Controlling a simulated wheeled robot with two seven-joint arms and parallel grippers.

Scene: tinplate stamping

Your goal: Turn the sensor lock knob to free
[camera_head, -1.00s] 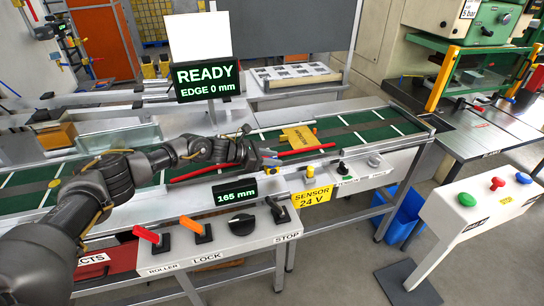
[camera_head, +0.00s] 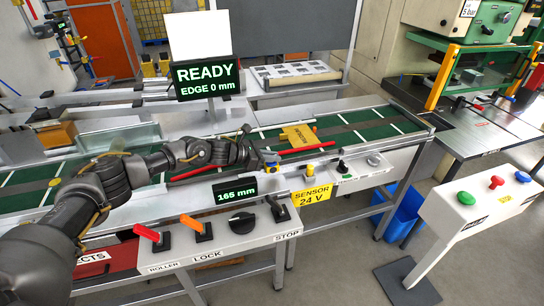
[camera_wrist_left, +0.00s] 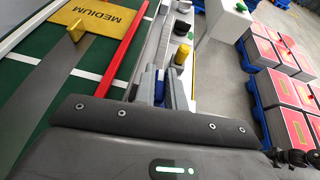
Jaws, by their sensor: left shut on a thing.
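My left gripper (camera_head: 268,162) reaches over the conveyor from the left, with its fingertips low at the near rail. In the left wrist view, its fingers (camera_wrist_left: 162,90) are shut on a small blue part between them, which looks like the sensor lock knob (camera_wrist_left: 159,82). Most of the knob is hidden by the fingers, and I cannot read its position. The yellow "SENSOR 24 V" label (camera_head: 311,194) is just right of the fingertips. My right gripper is not in view.
A yellow knob (camera_head: 310,170) and black switch (camera_head: 342,167) sit right of the gripper. The front panel (camera_head: 218,240) has levers and a black dial (camera_head: 242,222).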

